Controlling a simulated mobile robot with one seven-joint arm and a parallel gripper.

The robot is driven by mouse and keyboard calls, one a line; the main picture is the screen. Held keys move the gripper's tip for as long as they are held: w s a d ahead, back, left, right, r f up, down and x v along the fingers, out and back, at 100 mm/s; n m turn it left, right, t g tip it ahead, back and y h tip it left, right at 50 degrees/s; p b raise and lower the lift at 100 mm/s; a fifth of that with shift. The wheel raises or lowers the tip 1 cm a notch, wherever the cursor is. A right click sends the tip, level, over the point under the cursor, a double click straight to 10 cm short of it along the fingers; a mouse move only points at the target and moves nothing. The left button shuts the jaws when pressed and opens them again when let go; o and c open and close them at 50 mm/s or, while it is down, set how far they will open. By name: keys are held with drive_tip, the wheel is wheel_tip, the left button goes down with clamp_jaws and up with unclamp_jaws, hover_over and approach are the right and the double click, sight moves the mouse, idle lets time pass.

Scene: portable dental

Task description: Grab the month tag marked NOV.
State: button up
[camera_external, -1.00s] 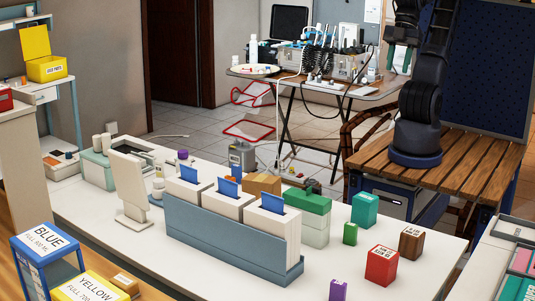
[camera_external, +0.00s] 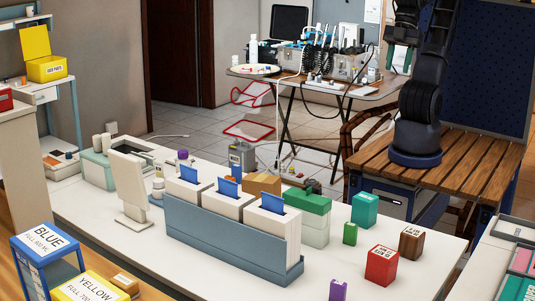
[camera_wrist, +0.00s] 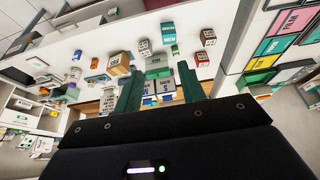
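I cannot read NOV on anything in either view, so I cannot tell which thing is the month tag. Small labelled blocks stand on the white counter (camera_external: 345,265): a red block (camera_external: 382,265), a brown block (camera_external: 411,242), a teal block (camera_external: 364,210), a green block (camera_external: 350,233) and a purple block (camera_external: 338,290). The red block (camera_wrist: 203,58) and brown block (camera_wrist: 208,37) also show in the wrist view. My gripper (camera_wrist: 160,88) is open, its two dark green fingers apart. White labelled boxes (camera_wrist: 149,87) show beyond and between the fingers.
A blue-grey rack (camera_external: 230,245) holds white card stacks with blue dividers. A green-topped box (camera_external: 306,202) and a white stand (camera_external: 131,185) are on the counter. Blue (camera_external: 48,250) and yellow (camera_external: 90,290) labelled holders stand at lower left. Coloured labelled panels (camera_wrist: 272,47) lie right.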

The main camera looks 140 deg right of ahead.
drive_tip(key=shift+w, duration=0.1)
drive_tip(key=n+g+h, duration=0.2)
drive_tip(key=n+g, duration=0.3)
drive_tip(key=n, duration=1.3)
hover_over(352, 224)
drive_tip(key=a, duration=0.1)
wheel_tip(352, 224, down, 27)
drive_tip(key=shift+f, duration=0.65)
drive_tip(key=shift+d+f, duration=0.25)
drive_tip(key=shift+f, duration=1.4)
drive_tip(key=shift+d+f, duration=0.2)
drive_tip(key=shift+f, duration=1.5)
drive_tip(key=shift+d+f, duration=0.25)
drive_tip(key=shift+f, duration=1.4)
drive_tip(key=shift+c, duration=0.4)
